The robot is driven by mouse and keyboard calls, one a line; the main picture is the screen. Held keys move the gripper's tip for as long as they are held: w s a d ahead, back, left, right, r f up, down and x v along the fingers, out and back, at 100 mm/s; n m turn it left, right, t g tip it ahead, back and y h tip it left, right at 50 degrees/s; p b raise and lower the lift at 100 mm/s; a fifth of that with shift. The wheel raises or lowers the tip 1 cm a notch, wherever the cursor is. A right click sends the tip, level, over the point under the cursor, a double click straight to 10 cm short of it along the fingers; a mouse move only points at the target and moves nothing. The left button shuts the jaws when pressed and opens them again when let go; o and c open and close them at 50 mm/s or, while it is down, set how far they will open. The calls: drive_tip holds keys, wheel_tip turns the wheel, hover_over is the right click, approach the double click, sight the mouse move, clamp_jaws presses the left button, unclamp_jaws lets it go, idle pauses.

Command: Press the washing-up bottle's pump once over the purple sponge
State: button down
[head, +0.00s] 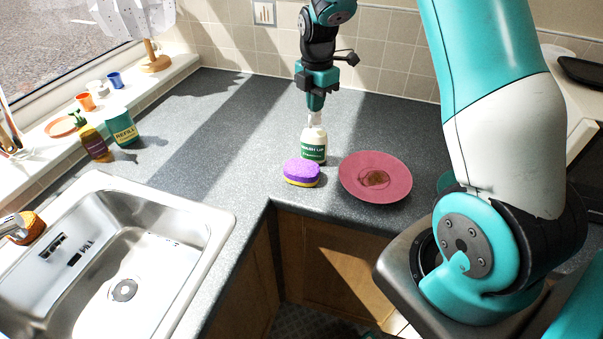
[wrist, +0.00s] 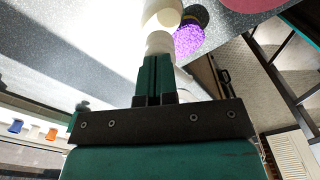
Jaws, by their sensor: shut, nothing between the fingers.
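The washing-up bottle (head: 314,146) stands upright on the grey worktop, white with a green label and a pale pump on top. The purple sponge (head: 302,170), with a yellow underside, lies in front of the bottle and slightly left. My gripper (head: 315,106) points down directly above the pump, its fingers shut with nothing between them. Fingertips and pump top look very close; I cannot tell whether they touch. In the wrist view the shut fingers (wrist: 155,62) overlap the white pump (wrist: 160,42), and part of the purple sponge (wrist: 188,40) shows beyond.
A pink plate (head: 376,190) with a brown stain lies right of the sponge. The steel sink (head: 150,235) is at front left. A brown bottle (head: 94,143) and green refill pack (head: 122,128) stand by the windowsill. The worktop left of the bottle is clear.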

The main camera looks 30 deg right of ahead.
drive_tip(key=shift+r+p, duration=1.5)
drive_tip(key=shift+r, duration=0.25)
wheel_tip(320, 180, up, 6)
drive_tip(key=p, duration=0.5)
